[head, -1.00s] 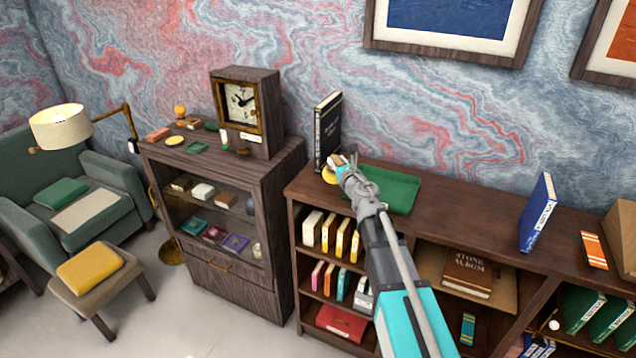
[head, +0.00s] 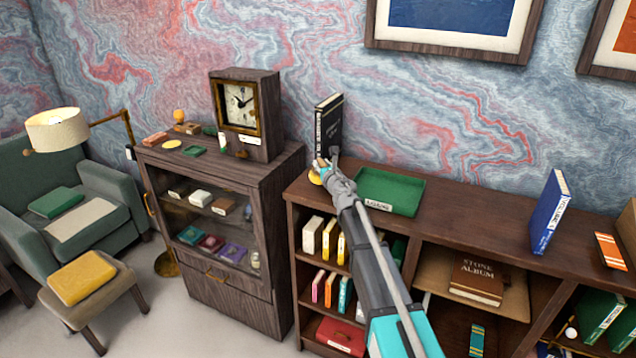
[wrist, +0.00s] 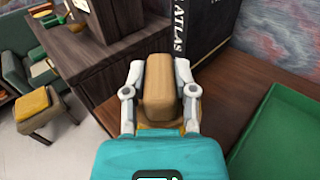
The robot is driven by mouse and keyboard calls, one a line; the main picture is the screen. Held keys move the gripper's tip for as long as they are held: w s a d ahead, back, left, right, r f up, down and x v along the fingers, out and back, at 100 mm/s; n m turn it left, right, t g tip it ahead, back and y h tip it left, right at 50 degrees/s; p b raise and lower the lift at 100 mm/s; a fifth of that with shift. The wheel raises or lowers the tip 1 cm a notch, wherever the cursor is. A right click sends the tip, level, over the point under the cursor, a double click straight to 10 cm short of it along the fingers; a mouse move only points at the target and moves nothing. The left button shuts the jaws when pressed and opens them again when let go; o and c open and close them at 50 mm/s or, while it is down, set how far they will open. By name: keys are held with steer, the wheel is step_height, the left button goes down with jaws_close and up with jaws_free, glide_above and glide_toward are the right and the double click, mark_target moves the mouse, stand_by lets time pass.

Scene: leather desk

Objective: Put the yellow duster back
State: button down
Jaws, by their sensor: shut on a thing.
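The yellow duster has a tan, block-like handle (wrist: 158,82) and a yellow underside, which peeks out in the head view (head: 314,178). My gripper (wrist: 158,75) is shut on the handle, one finger on each side. In the head view my gripper (head: 323,166) is at the left end of the long dark shelf top (head: 450,225), in front of the black atlas (head: 329,128). Much of the duster's underside is hidden by its handle and my gripper. I cannot tell whether it touches the shelf top.
The atlas stands upright just behind the duster. A green tray (head: 388,188) with a label lies to the right. The glass-fronted cabinet (head: 270,180) with a clock (head: 243,108) stands to the left. A blue book (head: 549,210) stands further right; shelf top between is clear.

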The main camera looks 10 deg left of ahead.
steer(key=shift+w+a+f+b, duration=0.2)
steer(key=shift+w+f+b, duration=0.15)
steer(key=shift+f, duration=0.2)
steer(key=shift+w+a+f+b, duration=0.2)
steer(key=shift+w+f+b, duration=0.25)
steer(key=shift+f+b, duration=1.5)
steer(key=shift+f, duration=0.1)
steer(key=shift+f, duration=0.1)
steer(key=shift+c, duration=2.1)
jaws_free()
steer(key=shift+r, duration=0.2)
